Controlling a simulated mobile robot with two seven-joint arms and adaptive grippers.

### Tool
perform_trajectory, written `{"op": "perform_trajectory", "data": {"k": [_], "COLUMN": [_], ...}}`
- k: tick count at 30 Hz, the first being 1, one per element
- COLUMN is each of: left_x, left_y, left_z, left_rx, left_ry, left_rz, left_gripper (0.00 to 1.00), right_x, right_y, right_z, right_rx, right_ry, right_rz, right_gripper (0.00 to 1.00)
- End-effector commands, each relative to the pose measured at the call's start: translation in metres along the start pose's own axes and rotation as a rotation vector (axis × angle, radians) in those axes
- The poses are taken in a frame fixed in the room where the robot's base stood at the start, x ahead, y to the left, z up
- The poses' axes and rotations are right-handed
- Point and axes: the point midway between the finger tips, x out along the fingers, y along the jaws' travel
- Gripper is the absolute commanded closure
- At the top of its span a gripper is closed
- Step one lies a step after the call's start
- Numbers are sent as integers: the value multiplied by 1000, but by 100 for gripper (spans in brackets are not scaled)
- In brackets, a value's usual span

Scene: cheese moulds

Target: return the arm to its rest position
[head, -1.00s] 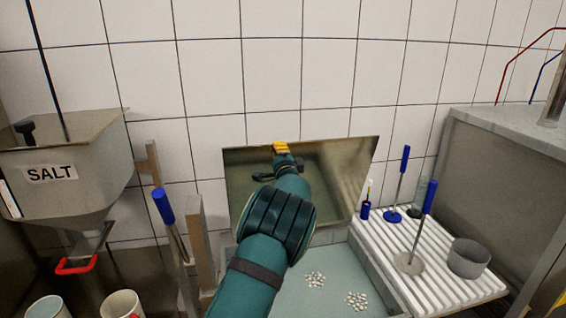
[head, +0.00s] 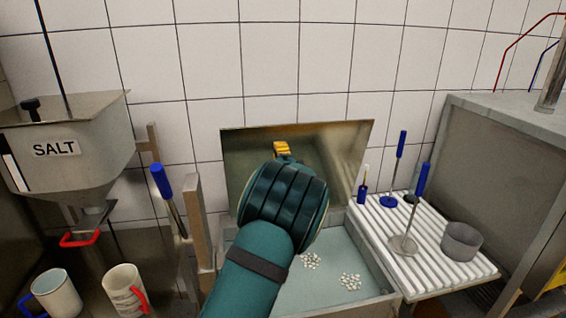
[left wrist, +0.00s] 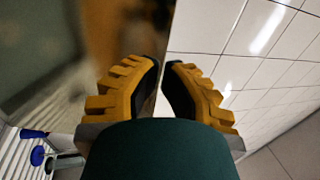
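My left arm rises from the bottom of the head view, and its wrist hides most of the hand. The yellow fingers of my left gripper (head: 283,148) show above the wrist, in front of the tilted metal panel at the back of the basin. In the left wrist view the two yellow, black-padded fingers (left wrist: 162,75) stand a narrow gap apart, with background visible between them. They hold nothing. My right gripper is not in view.
A SALT hopper (head: 75,150) and two mugs (head: 52,295) (head: 124,291) are at the left. A blue-handled tool (head: 163,182) stands beside a post. The basin (head: 325,275) holds white curds (head: 350,281). Right are a ribbed drainboard (head: 445,275), blue-handled tools (head: 420,190) and a grey mould (head: 462,242).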

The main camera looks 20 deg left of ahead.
Motion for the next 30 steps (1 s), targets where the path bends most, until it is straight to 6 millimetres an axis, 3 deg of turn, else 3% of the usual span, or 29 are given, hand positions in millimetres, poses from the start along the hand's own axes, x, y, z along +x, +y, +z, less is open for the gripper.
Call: {"op": "perform_trajectory", "data": {"k": [6,14,17,20,23,26,30], "left_x": [-29,-38,-42,-53,-77,-112,-176], "left_y": [0,1,14,51,107,168,242], "left_z": [-1,0,1,5,11,16,23], "left_rx": [-2,-1,-18,-76,-177,-304,-488], "left_ry": [2,1,7,22,37,34,-11], "left_rz": [0,1,31,118,264,440,697], "left_gripper": [100,100,100,100,100,100,100], "right_x": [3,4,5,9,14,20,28], "right_y": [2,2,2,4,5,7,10], "right_z": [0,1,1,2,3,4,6], "right_rx": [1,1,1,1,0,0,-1], "right_ry": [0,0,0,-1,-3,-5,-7], "right_rz": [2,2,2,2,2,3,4], "right_gripper": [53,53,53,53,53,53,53]}}
